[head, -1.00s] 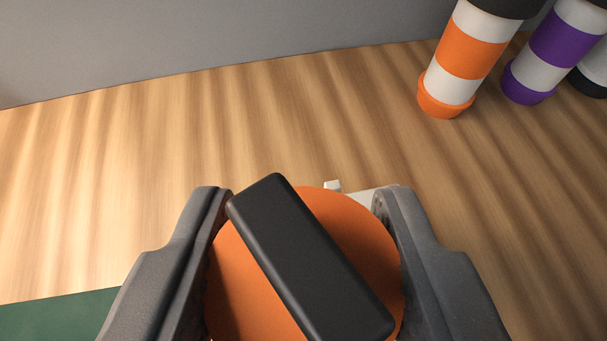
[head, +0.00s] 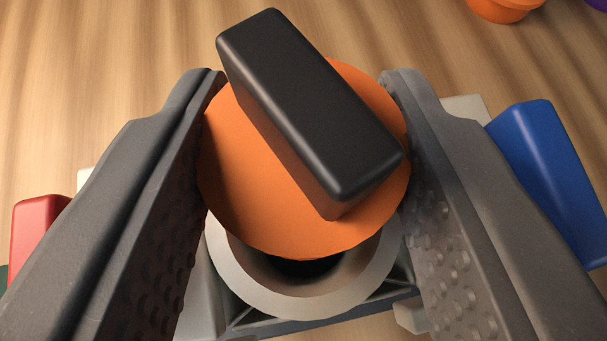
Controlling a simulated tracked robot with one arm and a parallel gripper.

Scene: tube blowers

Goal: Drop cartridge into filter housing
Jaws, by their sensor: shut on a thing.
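The cartridge shows its round orange top (head: 245,190) with a black bar handle (head: 305,105) across it. My gripper (head: 303,85) is shut on the cartridge, one finger on each side of the orange disc. The filter housing, a pale round ring (head: 305,300) with a dark opening, sits below and toward the bottom of the picture. The cartridge covers the far part of the ring, and only the near part of the opening shows. I cannot tell whether the cartridge's lower end is inside the opening.
A blue block (head: 550,180) stands at the right of the housing and a red block (head: 38,225) at the left, partly behind my finger. Orange and purple round bases show at the top right.

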